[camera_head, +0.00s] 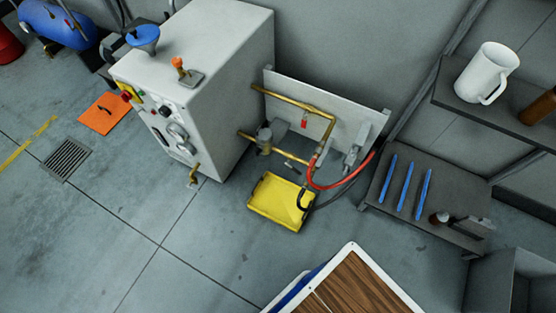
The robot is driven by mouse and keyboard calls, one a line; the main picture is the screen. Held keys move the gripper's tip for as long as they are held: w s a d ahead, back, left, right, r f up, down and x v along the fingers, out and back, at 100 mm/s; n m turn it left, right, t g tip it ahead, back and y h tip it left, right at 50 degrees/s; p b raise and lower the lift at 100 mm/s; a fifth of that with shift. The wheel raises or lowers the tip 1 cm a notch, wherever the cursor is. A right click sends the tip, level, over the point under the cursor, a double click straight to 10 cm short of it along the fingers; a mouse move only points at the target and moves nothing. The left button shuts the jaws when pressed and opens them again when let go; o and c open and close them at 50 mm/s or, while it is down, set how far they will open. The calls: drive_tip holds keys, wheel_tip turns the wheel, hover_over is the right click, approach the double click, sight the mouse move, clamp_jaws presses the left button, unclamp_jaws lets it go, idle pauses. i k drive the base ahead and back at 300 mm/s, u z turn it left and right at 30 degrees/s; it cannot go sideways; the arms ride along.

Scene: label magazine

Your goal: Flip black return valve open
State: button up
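A grey machine cabinet (200,75) stands at the back, with a pipe panel (362,125) to its right. Brass pipes (300,107) run from the cabinet along the panel, with a small red part (304,123) near the upper pipe. A red hose (330,187) and a black hose (340,196) hang at the panel's right end. A grey fitting (351,156) sits there, too small to tell in detail. I cannot make out which part is the black return valve, or its position. My gripper is not in view.
A yellow tray (273,213) lies on the floor below the pipes. A dark shelf (385,205) with blue sticks (407,187) stands right of the hoses. A white-edged wooden top (350,290) is at the bottom. The floor at left front is clear.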

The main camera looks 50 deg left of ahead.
sight(294, 169)
drive_tip(key=u, duration=0.95)
drive_tip(key=i, duration=0.9)
drive_tip(key=u, duration=0.85)
